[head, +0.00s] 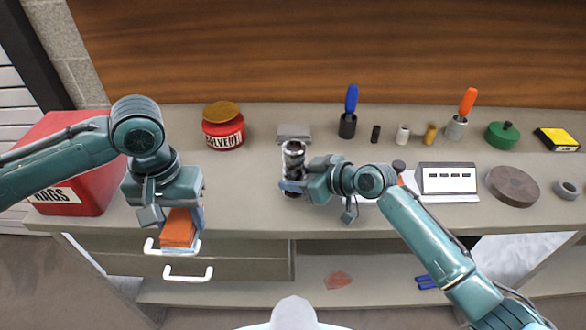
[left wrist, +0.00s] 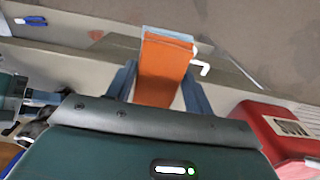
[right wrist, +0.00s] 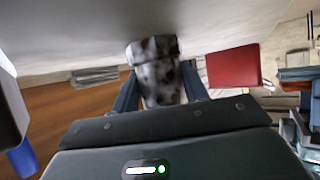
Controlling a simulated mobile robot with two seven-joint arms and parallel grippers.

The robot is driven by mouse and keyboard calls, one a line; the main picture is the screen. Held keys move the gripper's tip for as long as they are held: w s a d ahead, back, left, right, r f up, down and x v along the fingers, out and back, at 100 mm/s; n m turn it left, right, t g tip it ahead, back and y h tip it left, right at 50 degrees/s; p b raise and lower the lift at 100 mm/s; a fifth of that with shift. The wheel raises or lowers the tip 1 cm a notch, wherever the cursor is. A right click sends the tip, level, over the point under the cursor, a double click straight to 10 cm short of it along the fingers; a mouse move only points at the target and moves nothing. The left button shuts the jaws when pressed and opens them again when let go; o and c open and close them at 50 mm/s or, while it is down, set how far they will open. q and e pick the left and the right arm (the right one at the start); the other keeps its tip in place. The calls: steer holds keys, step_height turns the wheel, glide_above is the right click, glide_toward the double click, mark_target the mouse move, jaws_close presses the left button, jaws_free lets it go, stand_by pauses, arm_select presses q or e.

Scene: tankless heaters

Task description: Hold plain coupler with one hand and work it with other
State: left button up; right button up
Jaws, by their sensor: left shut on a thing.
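The plain coupler, seemingly the mottled dark-and-silver metal cylinder (head: 293,158), stands upright on the bench in front of a grey block. My right gripper (head: 291,186) is low at it, with its fingers on both sides. In the right wrist view the cylinder (right wrist: 157,72) sits between the fingers (right wrist: 158,92); whether they press on it is unclear. My left gripper (head: 181,212) is shut on an orange pad with a light blue backing (head: 179,228), held in front of the bench edge. The pad also shows between the fingers in the left wrist view (left wrist: 162,70).
A red rags bin (head: 85,160) stands at left, a red solvent jar (head: 224,132) behind. Cups with blue and orange-handled tools (head: 348,125) and small cylinders line the back right. A white panel box (head: 447,180) stands right of my right gripper. An open drawer (head: 240,264) is below.

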steer(key=o, duration=0.5)
steer(key=shift+f, duration=0.15)
steer(key=v, duration=1.2)
